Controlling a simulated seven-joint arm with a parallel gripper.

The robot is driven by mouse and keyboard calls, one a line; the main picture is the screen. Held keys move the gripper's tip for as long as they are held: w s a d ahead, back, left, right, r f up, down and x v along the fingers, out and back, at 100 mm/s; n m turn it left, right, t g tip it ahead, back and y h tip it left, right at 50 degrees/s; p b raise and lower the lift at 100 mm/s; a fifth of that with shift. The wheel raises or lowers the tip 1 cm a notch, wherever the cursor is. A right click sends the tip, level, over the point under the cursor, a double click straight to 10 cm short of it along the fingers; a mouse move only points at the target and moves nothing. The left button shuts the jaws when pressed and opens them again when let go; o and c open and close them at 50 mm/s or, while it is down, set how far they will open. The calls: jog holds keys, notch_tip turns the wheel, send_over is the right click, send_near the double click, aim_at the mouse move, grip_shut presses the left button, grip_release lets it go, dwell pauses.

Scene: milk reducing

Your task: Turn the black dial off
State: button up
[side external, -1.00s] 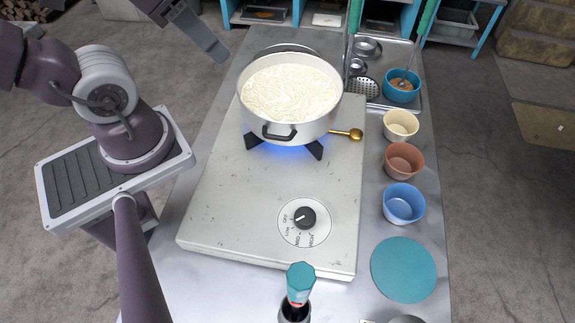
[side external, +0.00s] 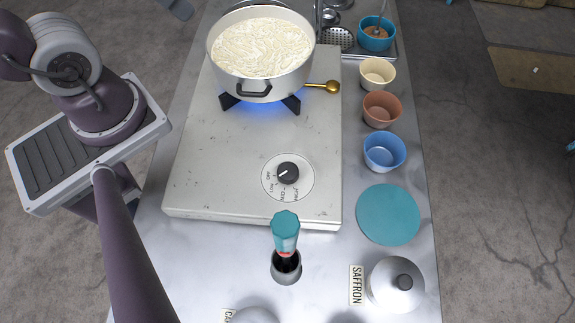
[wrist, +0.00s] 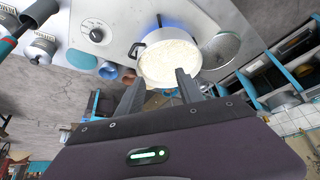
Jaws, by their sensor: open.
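The black dial (side external: 288,173) sits on a round white plate marked OFF, LOW, MED and HIGH at the front of the grey stove (side external: 215,170). Its white mark points to the lower left; I cannot tell exactly which label it meets. It also shows in the wrist view (wrist: 97,35). A blue flame (side external: 262,108) burns under the white pot (side external: 260,85) of creamy liquid. My gripper (wrist: 160,80) is open and empty, its fingers pointing toward the pot in the wrist view, well away from the dial. Only a sliver of it shows at the top edge of the side view.
Cream, brown and blue bowls (side external: 384,152) line the right, with a teal disc (side external: 388,215) and a lidded silver jar (side external: 395,284) nearer. A golden spoon (side external: 325,87) lies beside the pot.

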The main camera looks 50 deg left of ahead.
jog(key=shift+o, duration=1)
jog(key=w+d+f+m+g, duration=0.2)
jog(key=w+d+g, duration=0.1)
jog(key=w, duration=0.3)
jog(key=shift+d, duration=0.8)
jog(key=m+g+y, duration=0.2)
jog(key=m+g, duration=0.1)
jog(key=g, duration=0.3)
send_near(290, 171)
jog(key=shift+g, duration=0.3)
jog(key=x, duration=0.8)
jog(key=shift+w+f, duration=0.2)
jog(key=shift+c, duration=0.2)
jog(key=shift+a+m, duration=0.1)
jog(key=shift+m, duration=0.2)
grip_shut()
